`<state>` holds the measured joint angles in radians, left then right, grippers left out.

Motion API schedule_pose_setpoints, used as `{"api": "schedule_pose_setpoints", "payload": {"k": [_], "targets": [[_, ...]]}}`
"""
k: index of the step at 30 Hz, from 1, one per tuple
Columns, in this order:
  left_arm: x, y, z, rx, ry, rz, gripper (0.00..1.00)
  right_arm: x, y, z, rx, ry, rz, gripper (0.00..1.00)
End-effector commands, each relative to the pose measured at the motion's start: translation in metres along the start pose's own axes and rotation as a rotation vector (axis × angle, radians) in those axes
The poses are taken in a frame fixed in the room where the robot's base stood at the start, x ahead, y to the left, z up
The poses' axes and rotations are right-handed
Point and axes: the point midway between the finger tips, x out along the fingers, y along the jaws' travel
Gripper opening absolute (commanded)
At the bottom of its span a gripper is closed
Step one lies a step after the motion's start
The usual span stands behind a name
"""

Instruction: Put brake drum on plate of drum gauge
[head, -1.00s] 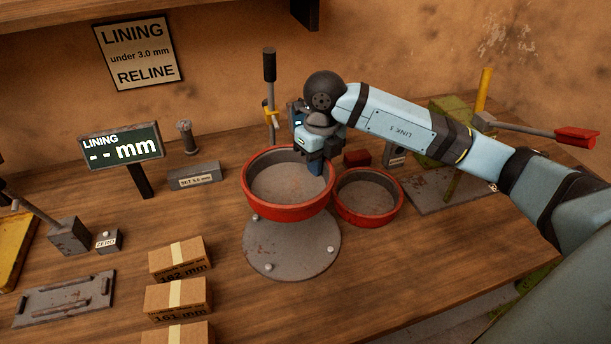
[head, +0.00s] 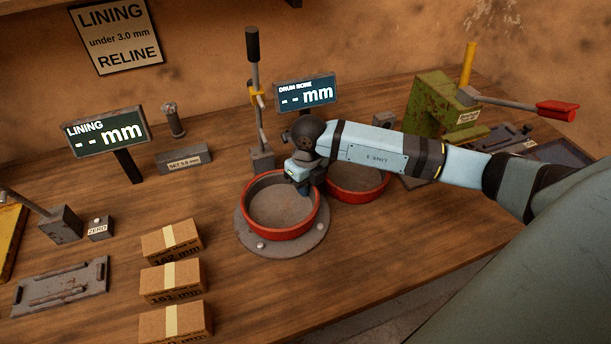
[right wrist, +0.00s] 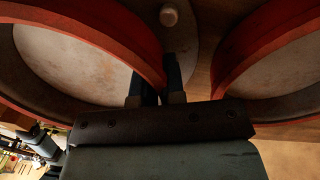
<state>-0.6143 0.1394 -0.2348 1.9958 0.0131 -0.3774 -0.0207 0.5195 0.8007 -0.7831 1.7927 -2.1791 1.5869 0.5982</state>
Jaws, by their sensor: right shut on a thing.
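The brake drum (head: 283,235), a red-rimmed round pan with a grey inside, sits on or just above the round grey plate (head: 262,245) of the drum gauge. I cannot tell whether it touches the plate. My right gripper (head: 304,188) is shut on the drum's right wall. In the right wrist view the fingers (right wrist: 157,88) straddle the red wall of the drum (right wrist: 75,55). A second red drum (head: 358,194) is just to the right, partly hidden by my right arm. The drum bore display (head: 306,94) reads "-- mm". My left gripper is not in view.
The gauge's lever (head: 256,90) stands upright behind the plate. Several cardboard boxes (head: 172,280) are at front left. A lining display (head: 105,133) and a set block (head: 184,159) are at back left. A green press (head: 440,105) is at back right.

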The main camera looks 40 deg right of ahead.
Motion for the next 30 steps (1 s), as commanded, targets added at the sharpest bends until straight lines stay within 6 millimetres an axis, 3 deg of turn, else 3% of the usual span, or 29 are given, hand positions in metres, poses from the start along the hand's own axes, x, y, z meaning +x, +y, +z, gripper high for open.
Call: {"api": "schedule_pose_setpoints", "payload": {"k": [14,15,18,26,30], "targets": [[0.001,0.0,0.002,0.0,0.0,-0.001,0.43,0.011,0.0,0.001,-0.001,-0.005,0.002,0.0],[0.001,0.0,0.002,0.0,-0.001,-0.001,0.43,0.012,-0.001,0.0,-0.001,-0.001,0.0,0.17],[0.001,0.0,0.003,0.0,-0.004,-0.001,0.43,0.012,-0.001,0.0,-0.001,-0.001,-0.001,0.35],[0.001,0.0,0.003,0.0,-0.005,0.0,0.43,0.011,-0.001,0.0,-0.001,-0.001,-0.001,0.35],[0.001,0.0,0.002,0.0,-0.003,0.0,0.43,0.001,-0.001,0.0,-0.001,-0.002,-0.001,0.35]]}}
